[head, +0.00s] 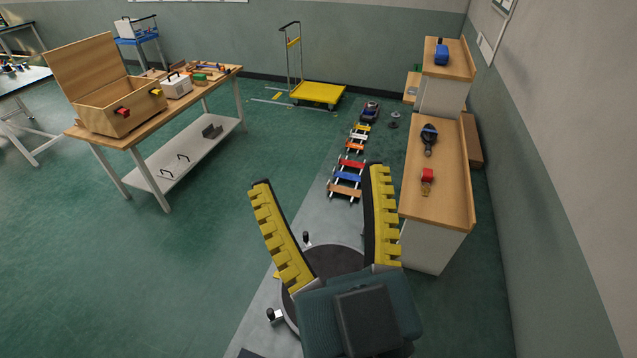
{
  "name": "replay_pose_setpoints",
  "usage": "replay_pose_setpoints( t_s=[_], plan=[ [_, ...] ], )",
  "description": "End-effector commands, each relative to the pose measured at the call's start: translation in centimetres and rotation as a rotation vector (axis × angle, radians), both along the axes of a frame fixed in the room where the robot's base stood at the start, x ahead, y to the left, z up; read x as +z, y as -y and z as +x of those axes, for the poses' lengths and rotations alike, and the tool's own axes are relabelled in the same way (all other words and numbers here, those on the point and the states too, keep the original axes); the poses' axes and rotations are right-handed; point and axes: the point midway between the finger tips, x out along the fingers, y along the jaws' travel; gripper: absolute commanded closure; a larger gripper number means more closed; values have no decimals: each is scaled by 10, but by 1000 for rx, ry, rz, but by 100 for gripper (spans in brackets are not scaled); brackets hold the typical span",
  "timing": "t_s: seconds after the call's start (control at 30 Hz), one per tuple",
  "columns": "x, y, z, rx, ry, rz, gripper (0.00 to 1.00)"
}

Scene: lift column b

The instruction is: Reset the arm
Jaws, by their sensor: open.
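My gripper (318,189) shows in the lower middle of the head view. Its two yellow, ridged fingers with black backs are spread apart, and nothing is between them. It points away over the floor, and its right finger overlaps the near left side of the wooden-topped cabinet in the picture. Whether the finger touches the cabinet cannot be told. The rest of the arm is mostly out of view.
At left, a workbench (149,125) holds an open wooden box (112,104) and tools. At right, a low cabinet (442,205) carries a red item (427,175). A yellow trolley (318,93) stands behind. The green floor (190,265) at left is clear.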

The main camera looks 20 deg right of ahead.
Motion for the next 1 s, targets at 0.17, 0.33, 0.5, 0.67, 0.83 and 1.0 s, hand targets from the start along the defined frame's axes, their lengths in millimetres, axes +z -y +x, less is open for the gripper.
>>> replay_pose_setpoints(
  t_s=[0.17, 0.33, 0.5, 0.67, 0.83, 1.0],
  plan=[
    [-1, 0, 1, 1, -3, 1, 18],
    [17, -1, 1, 3, -5, 2, 18],
    [82, -1, 1, 3, -5, 6, 18],
    [158, -1, 1, 6, -6, 13, 18],
    [222, 0, 1, 8, -6, 18, 18],
    [232, 0, 1, 8, -6, 20, 18]
  ],
)
